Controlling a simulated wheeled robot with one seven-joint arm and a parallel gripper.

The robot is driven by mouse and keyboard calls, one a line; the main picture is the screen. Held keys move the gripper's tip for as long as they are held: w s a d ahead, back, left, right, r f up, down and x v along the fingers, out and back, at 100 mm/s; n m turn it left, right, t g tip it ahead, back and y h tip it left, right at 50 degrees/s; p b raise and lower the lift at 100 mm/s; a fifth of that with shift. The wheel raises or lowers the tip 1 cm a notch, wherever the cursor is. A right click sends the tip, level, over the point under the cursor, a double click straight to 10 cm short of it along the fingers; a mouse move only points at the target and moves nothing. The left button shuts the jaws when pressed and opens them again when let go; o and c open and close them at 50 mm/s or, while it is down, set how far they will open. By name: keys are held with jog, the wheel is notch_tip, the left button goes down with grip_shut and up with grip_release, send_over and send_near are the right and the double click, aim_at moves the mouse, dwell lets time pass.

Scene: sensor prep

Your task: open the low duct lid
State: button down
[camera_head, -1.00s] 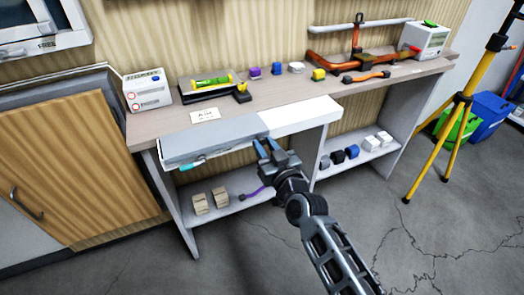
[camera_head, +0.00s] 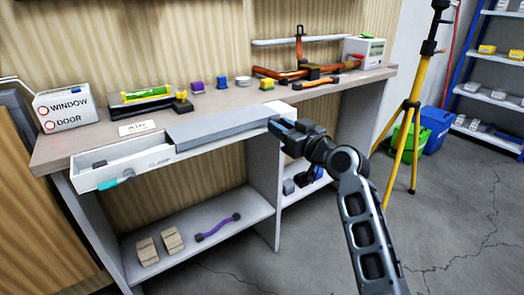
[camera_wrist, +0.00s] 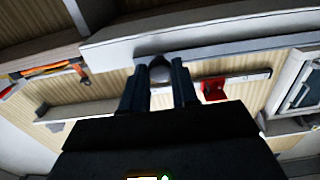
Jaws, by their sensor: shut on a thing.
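A small dark item (camera_head: 99,164) shows inside the open part. My gripper (camera_head: 281,124) is at the right end of the lid. In the wrist view my gripper (camera_wrist: 157,85) has its two fingers around a round grey knob (camera_wrist: 158,71), shut on it. The fingertips' contact is partly hidden in the head view.
A cyan item (camera_head: 114,181) sticks out at the duct's front left. The bench top (camera_head: 215,104) holds a white box (camera_head: 66,108), a label card (camera_head: 137,128), several small blocks and orange pipework (camera_head: 297,72). A yellow tripod (camera_head: 408,125) stands to the right; floor in front is clear.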

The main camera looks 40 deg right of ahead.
jog(key=shift+d+b, duration=1.15)
jog(key=shift+d, duration=1.45)
jog(key=c, duration=0.9)
grip_release()
jog(key=shift+o, duration=0.2)
jog(key=s, duration=0.7)
jog(key=shift+s, duration=0.4)
